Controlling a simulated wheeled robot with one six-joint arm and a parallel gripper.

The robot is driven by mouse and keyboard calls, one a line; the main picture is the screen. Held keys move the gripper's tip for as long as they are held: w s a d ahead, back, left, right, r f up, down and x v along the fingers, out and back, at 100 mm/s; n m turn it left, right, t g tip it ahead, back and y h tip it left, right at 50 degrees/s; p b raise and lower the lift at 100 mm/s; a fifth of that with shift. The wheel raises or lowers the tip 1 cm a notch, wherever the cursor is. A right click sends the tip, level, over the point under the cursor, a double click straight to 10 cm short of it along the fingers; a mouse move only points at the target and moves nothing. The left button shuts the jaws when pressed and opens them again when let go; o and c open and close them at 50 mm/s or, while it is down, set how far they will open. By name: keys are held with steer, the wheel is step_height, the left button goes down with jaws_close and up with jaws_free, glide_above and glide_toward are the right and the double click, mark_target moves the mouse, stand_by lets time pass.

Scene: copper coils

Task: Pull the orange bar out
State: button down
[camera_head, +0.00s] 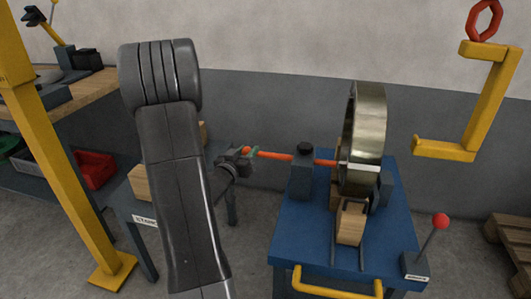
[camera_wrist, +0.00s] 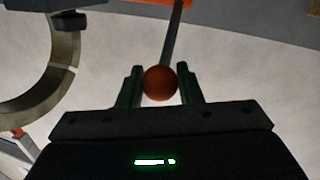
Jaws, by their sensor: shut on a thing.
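The orange bar (camera_head: 270,155) runs sideways at the middle of the head view, through a dark post (camera_head: 302,172) and up to the large metal coil (camera_head: 365,140). My gripper (camera_head: 248,155) is at the bar's left end. In the wrist view my gripper (camera_wrist: 159,85) is shut on a round orange-red knob (camera_wrist: 159,83). A grey stalk (camera_wrist: 172,40) leads from the knob towards an orange piece, likely the bar, at the top edge. My wrist partly hides the grip in the head view. The coil shows at left in the wrist view (camera_wrist: 60,85).
The coil stands on a blue cart (camera_head: 300,230) with a yellow handle (camera_head: 335,290) and a red-knobbed lever (camera_head: 440,221). A yellow hook (camera_head: 490,90) hangs at right. A yellow post (camera_head: 55,165) and a workbench (camera_head: 100,92) stand at left.

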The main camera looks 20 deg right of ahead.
steer(key=shift+w+a, duration=0.6)
steer(key=shift+a, duration=0.3)
steer(key=c, duration=1.1)
jaws_free()
steer(key=shift+w+a, duration=0.1)
steer(key=shift+a, duration=0.1)
steer(key=shift+o, duration=0.2)
steer(key=p+v, duration=0.2)
steer(key=v, duration=1.2)
steer(key=shift+d, duration=0.15)
steer(key=b+x, duration=0.1)
steer(key=x, duration=1.3)
steer(key=shift+s+d+b, duration=0.2)
steer(key=shift+b, duration=0.2)
